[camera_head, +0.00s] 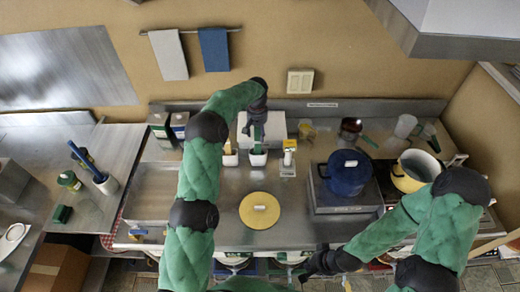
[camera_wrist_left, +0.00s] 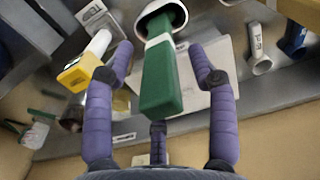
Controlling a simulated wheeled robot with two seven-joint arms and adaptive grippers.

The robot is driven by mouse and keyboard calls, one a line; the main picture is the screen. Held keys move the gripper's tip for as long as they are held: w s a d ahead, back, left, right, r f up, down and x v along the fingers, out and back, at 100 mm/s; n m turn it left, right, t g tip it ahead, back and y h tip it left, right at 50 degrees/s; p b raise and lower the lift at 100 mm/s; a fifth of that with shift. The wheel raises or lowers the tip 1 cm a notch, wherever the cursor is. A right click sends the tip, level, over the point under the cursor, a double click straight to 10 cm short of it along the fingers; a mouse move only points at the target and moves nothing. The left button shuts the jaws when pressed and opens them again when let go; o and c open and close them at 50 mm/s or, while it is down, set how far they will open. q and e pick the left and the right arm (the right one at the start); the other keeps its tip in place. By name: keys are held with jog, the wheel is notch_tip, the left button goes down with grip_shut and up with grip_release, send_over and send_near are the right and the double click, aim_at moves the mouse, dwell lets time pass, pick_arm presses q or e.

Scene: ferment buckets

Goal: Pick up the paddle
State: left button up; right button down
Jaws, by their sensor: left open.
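A thick green handle with a white band, likely the paddle (camera_wrist_left: 161,82), stands in a white cup (camera_wrist_left: 170,10) in the left wrist view. Its lower end is hidden in the cup. In the head view the cup (camera_head: 258,160) stands at the back of the counter, below my left gripper (camera_head: 258,120). My left gripper's purple fingers (camera_wrist_left: 161,50) are spread on both sides of the handle, with gaps between them and it. My right gripper (camera_head: 312,268) is low at the counter's front edge, far from the cup; its fingers are too small to read.
A yellow-and-white tool (camera_head: 289,150) stands just right of the cup. A white box (camera_head: 275,122) is behind it. A round yellow lid (camera_head: 260,211) lies in front. The counter between lid and blue pot is clear.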

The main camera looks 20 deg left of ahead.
aim_at(258, 147)
pick_arm(q)
notch_tip(258, 147, down, 2)
jog(key=shift+d+f, duration=0.1)
jog(key=shift+f, duration=0.15)
grip_shut()
jog(key=shift+r, duration=0.1)
